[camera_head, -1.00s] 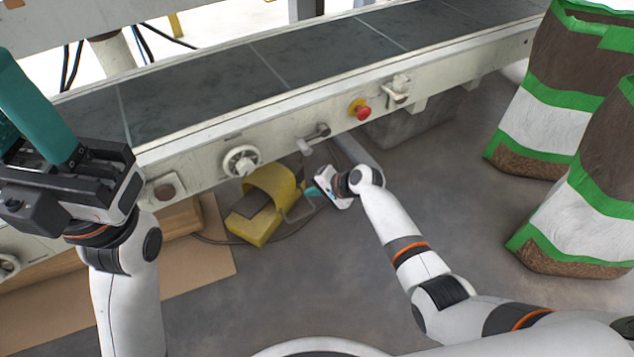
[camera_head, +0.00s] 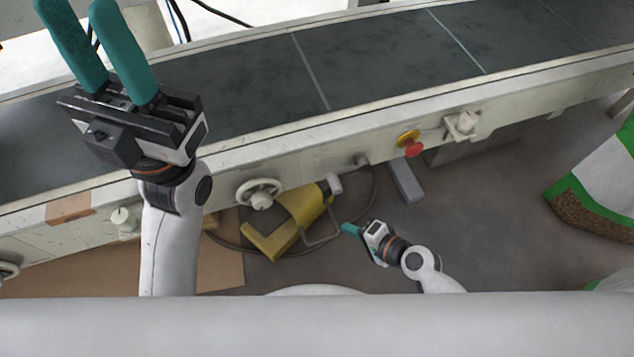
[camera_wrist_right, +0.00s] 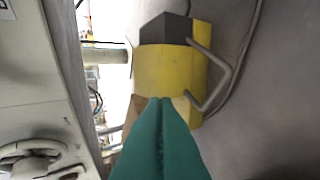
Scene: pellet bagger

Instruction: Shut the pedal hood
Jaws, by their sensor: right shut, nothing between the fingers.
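The yellow foot pedal (camera_head: 262,243) lies on the floor below the conveyor's front rail. Its yellow hood (camera_head: 304,204) stands at the right end, with a grey pad beside it and a bent wire loop on its near side. I cannot tell how far the hood is tilted. My right gripper (camera_head: 347,229) is shut and empty, just right of the pedal, apart from it in the head view. In the right wrist view its teal fingers (camera_wrist_right: 163,100) overlap the yellow body (camera_wrist_right: 165,72); contact cannot be judged. My left gripper (camera_head: 76,8) is open, fingers apart over the belt.
The conveyor (camera_head: 380,60) runs across above the pedal. A cardboard sheet (camera_head: 220,264) lies left; a filled bag (camera_head: 590,210) stands right.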

